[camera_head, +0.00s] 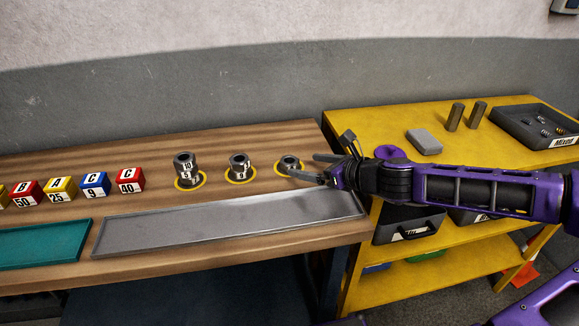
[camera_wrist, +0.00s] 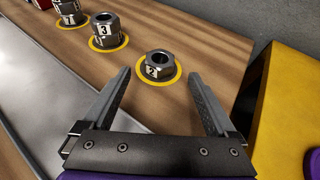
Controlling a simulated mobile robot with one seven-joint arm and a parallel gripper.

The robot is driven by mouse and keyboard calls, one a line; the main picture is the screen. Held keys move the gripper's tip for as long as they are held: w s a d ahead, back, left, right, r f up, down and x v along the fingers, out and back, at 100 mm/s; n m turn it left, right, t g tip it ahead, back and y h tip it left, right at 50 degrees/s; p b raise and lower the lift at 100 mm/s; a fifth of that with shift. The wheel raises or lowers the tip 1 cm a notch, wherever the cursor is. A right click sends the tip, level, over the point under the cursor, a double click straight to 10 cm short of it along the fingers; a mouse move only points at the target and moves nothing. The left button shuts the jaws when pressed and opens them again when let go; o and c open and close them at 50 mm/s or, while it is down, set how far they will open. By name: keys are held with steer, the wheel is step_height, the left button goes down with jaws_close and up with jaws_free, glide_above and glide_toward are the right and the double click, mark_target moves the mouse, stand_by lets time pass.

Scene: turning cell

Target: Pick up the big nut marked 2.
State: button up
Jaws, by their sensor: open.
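The big nut marked 2 (camera_wrist: 159,67) is a dark metal hex nut lying on a yellow ring on the wooden bench, seen in the wrist view. It also shows in the head view (camera_head: 289,162), the rightmost of the nuts. My gripper (camera_head: 318,168) reaches in from the right, low over the bench. In the wrist view my gripper (camera_wrist: 163,82) is open and empty, with one finger on each side of the near space. The nut lies just beyond the fingertips, roughly centred between them. Nothing hides it in the wrist view.
Nut stacks stand on yellow rings to the left: a middle stack (camera_head: 238,166) and a taller one (camera_head: 186,168). A grey metal tray (camera_head: 230,222) runs along the bench front. Coloured blocks (camera_head: 95,184) stand farther left. A yellow shelf (camera_head: 385,125) adjoins on the right.

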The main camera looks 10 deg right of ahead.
mark_target(297, 164)
steer(key=x, duration=0.2)
steer(key=b+x, duration=0.1)
steer(key=x, duration=0.1)
steer(key=shift+f, duration=0.25)
steer(key=shift+w+a+f, duration=0.2)
steer(key=shift+w+a, duration=0.1)
steer(key=shift+w, duration=0.2)
jaws_close()
